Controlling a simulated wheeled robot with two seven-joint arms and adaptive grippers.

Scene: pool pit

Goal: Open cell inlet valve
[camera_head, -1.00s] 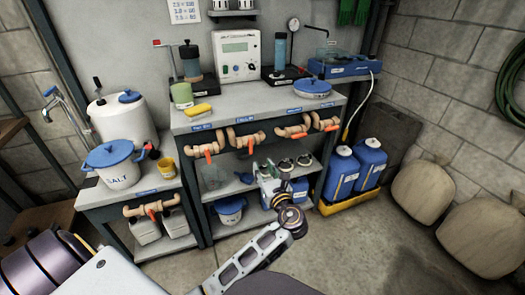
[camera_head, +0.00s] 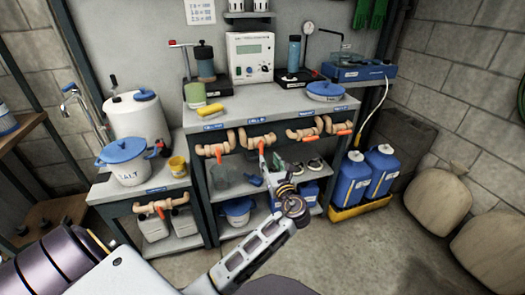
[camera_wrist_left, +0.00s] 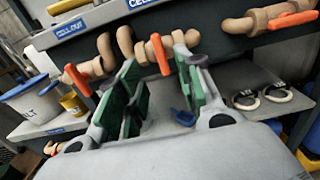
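The cell inlet valve (camera_head: 243,138) is the beige pipe valve with an orange lever, under the blue "CELL IN" label on the bench front. In the left wrist view its orange lever (camera_wrist_left: 160,54) hangs roughly downward. My left gripper (camera_head: 266,160) is just below and in front of this valve. In the left wrist view the gripper (camera_wrist_left: 158,66) is open, its green-padded fingers spread on either side of the lever. I cannot tell whether either finger touches it. My right gripper is not in view.
Another valve (camera_head: 207,150) is close on the left, under "CELL OUT", and more valves (camera_head: 304,132) are on the right. A lower shelf (camera_head: 235,187) holds jars and tubs. Blue canisters (camera_head: 352,176) stand at right. A salt tub (camera_head: 127,176) stands at left.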

